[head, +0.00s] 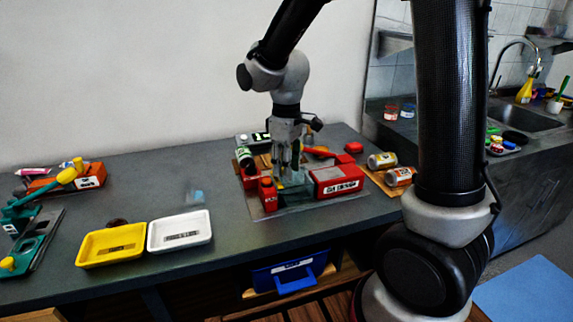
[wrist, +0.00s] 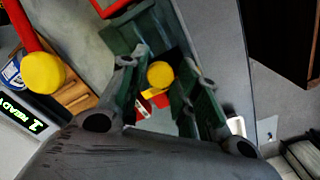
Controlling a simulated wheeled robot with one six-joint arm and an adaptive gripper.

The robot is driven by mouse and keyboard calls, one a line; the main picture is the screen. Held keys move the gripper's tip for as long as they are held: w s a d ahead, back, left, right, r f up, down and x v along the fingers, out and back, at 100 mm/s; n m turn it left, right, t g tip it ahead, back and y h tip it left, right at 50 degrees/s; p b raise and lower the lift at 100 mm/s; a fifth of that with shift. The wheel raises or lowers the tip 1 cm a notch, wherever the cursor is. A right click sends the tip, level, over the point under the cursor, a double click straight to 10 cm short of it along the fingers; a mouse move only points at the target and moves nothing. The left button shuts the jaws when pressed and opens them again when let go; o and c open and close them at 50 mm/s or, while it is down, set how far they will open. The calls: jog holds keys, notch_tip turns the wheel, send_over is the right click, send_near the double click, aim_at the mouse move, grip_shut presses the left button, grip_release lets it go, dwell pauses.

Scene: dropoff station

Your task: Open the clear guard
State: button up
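In the head view, my gripper (head: 287,168) points down over the red station at the back middle of the table. A dark greenish, partly see-through panel (head: 296,197) lies in front of and below it; I cannot tell for certain that it is the clear guard. In the wrist view, my gripper (wrist: 160,104) has its two fingers apart, with a gap between them. A round yellow knob (wrist: 160,75) shows in that gap, beyond the fingertips. I cannot tell whether the fingers touch it. The fingers hide part of what lies below.
A red labelled box (head: 337,181) stands right of my gripper, and a small red block (head: 268,194) stands left. Two jars (head: 399,176) lie further right. A yellow tray (head: 111,245) and a white tray (head: 180,231) sit front left. A red lever with a yellow knob (wrist: 42,71) is nearby.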

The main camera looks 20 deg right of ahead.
grip_shut()
jog(key=d, duration=1.1)
jog(key=o, duration=0.6)
grip_release()
jog(key=shift+r, duration=0.1)
notch_tip(320, 180, up, 12)
jog(key=shift+f, duration=0.1)
